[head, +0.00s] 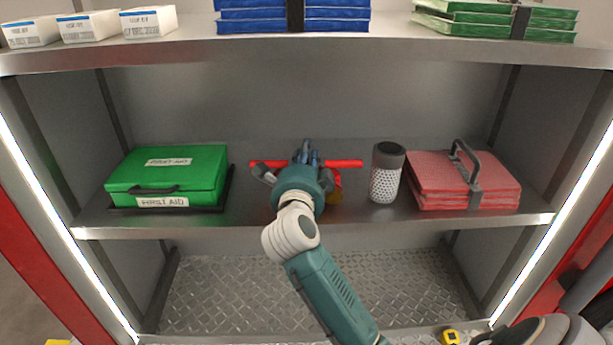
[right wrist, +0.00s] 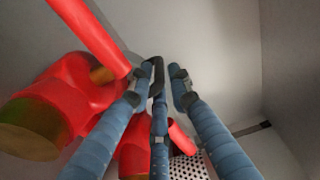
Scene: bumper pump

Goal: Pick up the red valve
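The red valve (head: 347,163) lies on the middle shelf, a red bar showing on both sides of my right gripper, with a yellowish brass part at its lower right. My right gripper (head: 306,153) reaches over its middle from the front and hides part of it. In the right wrist view, the red valve (right wrist: 62,100) is large at the left, and more red shows behind the blue fingers. The fingers of my right gripper (right wrist: 162,75) are apart, with a gap at the tips; no firm hold shows. Contact with the valve cannot be told. My left gripper is not in view.
A green first aid case (head: 170,175) stands left on the same shelf (head: 255,217). The upper shelf (head: 300,48) overhangs, holding boxes and blue and green stacks.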

